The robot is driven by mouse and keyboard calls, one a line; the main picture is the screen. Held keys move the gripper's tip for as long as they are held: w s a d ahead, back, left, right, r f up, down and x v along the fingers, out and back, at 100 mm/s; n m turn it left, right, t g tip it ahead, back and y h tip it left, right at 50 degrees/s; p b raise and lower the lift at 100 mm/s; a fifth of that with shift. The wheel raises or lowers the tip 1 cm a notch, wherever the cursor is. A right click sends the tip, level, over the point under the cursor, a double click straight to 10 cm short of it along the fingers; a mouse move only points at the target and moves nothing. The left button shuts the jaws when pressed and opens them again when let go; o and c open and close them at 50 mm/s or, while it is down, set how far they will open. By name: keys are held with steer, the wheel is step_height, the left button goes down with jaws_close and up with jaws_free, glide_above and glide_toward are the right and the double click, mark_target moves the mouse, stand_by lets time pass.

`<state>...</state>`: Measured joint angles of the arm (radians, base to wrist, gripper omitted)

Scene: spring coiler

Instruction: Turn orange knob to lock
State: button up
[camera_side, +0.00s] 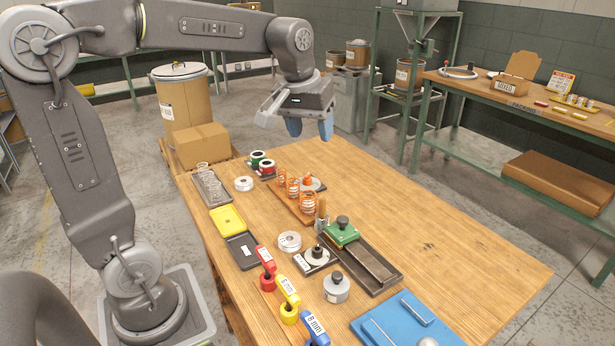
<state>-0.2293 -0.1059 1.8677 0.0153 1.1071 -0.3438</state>
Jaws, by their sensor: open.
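A small orange piece (307,180), which looks like the orange knob, sits on a pale disc behind a row of orange coils (308,204). It is small and partly hidden by the coils, so I cannot tell which way it is turned. My gripper (310,127) hangs above the far end of the wooden table, higher than the knob and apart from it. Its two blue fingertips are spread, with nothing between them.
A green block (341,234) sits on a dark rail right of the coils. Red, yellow and blue tagged tools (288,300), a grey weight (336,288) and a blue plate (395,325) lie at the front. The table's right side (450,240) is clear.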

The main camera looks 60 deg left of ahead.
steer(key=w+a+f+n+g, duration=0.1)
steer(key=w+a+f+n, duration=0.15)
steer(key=w+a, duration=0.35)
steer(key=n+g, duration=0.3)
steer(key=n, duration=0.4)
glide_above(308, 175)
step_height(308, 175, down, 12)
steer(key=shift+h, duration=0.3)
steer(key=f, duration=1.2)
steer(key=shift+a+f, duration=0.2)
steer(key=shift+f, duration=0.15)
steer(key=shift+c, duration=0.3)
steer(key=c, duration=0.9)
steer(key=shift+o, duration=0.2)
steer(key=shift+m, duration=0.25)
